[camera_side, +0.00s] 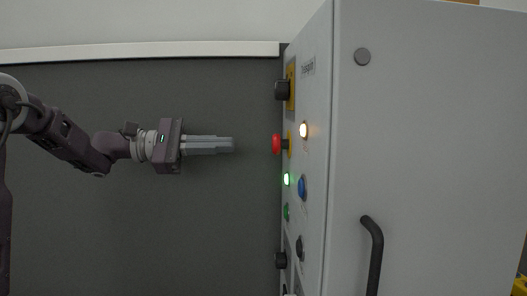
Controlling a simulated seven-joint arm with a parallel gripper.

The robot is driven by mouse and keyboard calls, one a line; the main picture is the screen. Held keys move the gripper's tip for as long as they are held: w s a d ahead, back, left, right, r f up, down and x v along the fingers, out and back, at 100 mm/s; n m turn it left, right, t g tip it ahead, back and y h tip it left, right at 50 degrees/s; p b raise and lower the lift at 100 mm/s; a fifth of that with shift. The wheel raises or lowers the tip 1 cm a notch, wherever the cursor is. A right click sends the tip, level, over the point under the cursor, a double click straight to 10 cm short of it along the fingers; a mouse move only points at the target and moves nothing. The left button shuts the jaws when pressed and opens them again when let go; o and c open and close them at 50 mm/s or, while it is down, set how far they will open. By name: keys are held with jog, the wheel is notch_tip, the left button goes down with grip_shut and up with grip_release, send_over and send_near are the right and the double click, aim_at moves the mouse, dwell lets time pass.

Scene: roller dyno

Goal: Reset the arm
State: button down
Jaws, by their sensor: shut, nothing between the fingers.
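My gripper (232,144) is at the left of the middle, pointing right toward the cabinet's control panel. Its fingers are together and hold nothing. A clear gap lies between the fingertips and the red mushroom button (276,144) on the panel, which is at about the same height. My arm comes in from the left edge, bent at the wrist and elbow.
The grey cabinet (430,150) fills the right side, with a black handle (374,250). Its panel carries a black knob (282,90), a lit white lamp (304,130), a lit green lamp (287,179) and a blue button (301,187). The space around my gripper is free.

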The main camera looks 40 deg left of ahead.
jog(key=s+d+f+m+g+y, duration=0.2)
jog(key=s+d+f+m+g, duration=0.5)
jog(key=s+d, duration=0.55)
jog(key=s+d+f+m+g+y, duration=0.1)
jog(key=s+f+m+g+y, duration=0.1)
jog(key=s+f+m+y, duration=0.6)
jog(key=s+a+f+m+t+y, duration=0.1)
jog(key=s+a+f+m+y, duration=0.1)
jog(key=s+a, duration=0.4)
notch_tip(320, 180, down, 3)
jog(key=shift+s+a+r+m+t+y, duration=0.15)
jog(key=shift+s+a+m+t+y, duration=0.1)
jog(key=shift+s+m+t+y, duration=0.2)
